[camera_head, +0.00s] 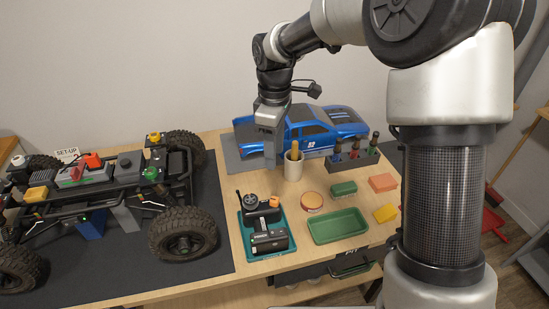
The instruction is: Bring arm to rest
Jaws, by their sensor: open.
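My gripper (274,146) points down over the wooden table, in front of the blue truck body and just left of the cream cup. Its jaws are open, with nothing seen between them, though the fingertips are small and partly dark in the view. My arm reaches from the upper right, arching down to the gripper. The cream cup (293,169) stands upright with something tan sticking out of its top. I cannot tell whether the gripper touches the cup or the truck body.
The blue truck body (335,125) lies on a grey mat. An RC crawler chassis (120,190) fills the left on a dark mat. A teal tray (249,226), green tray (338,226), round tin (312,201), small coloured blocks (383,183) and a bottle rack (352,160) crowd the right. Air above is free.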

